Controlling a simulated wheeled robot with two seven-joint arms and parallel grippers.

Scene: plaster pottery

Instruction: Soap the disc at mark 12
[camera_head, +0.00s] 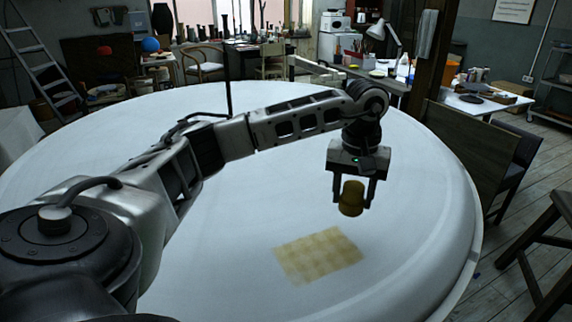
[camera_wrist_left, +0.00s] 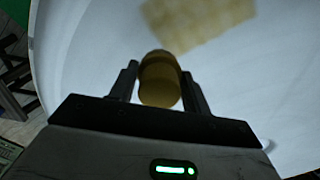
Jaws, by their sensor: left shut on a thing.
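A large round white plaster disc (camera_head: 225,265) fills the middle of the head view. A yellowish checkered patch (camera_head: 318,255) lies on its surface toward the front right; it also shows at the top of the left wrist view (camera_wrist_left: 195,20). My left gripper (camera_head: 352,203) is shut on a brown-yellow rounded block (camera_head: 351,198), which shows between the fingers in the wrist view (camera_wrist_left: 160,80). The block is above the disc, behind and right of the patch, and appears apart from the surface. No mark 12 can be read. My right gripper is not in view.
A thin dark upright rod (camera_head: 227,75) stands near the disc's far side. A ladder (camera_head: 40,60) and cluttered tables are farther back.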

